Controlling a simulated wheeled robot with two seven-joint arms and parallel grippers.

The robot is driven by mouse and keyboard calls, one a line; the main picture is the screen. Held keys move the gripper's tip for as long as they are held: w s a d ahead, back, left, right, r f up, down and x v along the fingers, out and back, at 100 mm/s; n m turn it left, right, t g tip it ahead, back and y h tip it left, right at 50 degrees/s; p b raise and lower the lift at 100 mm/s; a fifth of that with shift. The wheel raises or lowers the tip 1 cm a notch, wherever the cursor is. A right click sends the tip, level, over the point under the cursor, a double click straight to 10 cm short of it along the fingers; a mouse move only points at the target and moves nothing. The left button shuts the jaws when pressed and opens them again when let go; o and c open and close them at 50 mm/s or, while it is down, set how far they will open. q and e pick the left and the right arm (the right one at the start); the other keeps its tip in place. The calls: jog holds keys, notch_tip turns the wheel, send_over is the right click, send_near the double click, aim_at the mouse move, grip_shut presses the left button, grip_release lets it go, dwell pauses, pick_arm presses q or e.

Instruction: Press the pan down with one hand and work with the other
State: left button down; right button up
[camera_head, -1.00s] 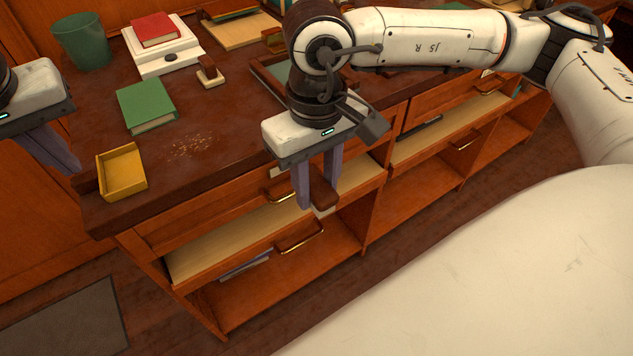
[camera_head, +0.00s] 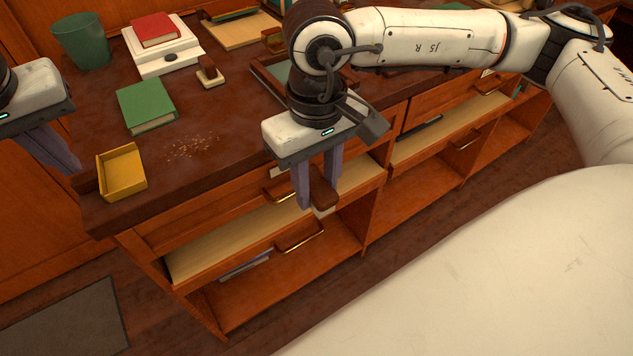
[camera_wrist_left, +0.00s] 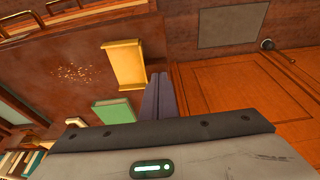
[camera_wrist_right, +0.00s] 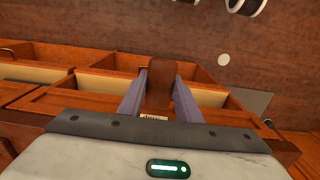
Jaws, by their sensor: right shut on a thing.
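The yellow pan (camera_head: 122,173) lies on the dark desktop near its front left corner. It also shows in the left wrist view (camera_wrist_left: 125,64). Crumbs (camera_head: 193,147) are scattered on the desk right of the pan. My left gripper (camera_head: 76,170) is left of the pan, apart from it, with its fingers together and empty. My right gripper (camera_head: 318,208) is shut on a brown-handled brush (camera_head: 324,195) with a pale lower edge. It holds the brush in front of the desk's front edge, above the open shelves. The brush handle also shows in the right wrist view (camera_wrist_right: 160,90).
A green book (camera_head: 146,105) lies behind the pan. A small brown-and-cream block (camera_head: 209,72), a red book (camera_head: 155,29) on a white box (camera_head: 165,60) and a green bin (camera_head: 82,42) stand farther back. The desktop around the crumbs is clear.

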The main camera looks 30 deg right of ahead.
pick_arm(q)
jog(key=shift+f+b, duration=0.45)
jog(key=shift+f, duration=0.2)
pick_arm(e)
jog(key=shift+f, duration=0.45)
pick_arm(q)
jog(key=shift+s+f, duration=0.15)
jog(key=shift+f, duration=0.05)
dwell(1.4)
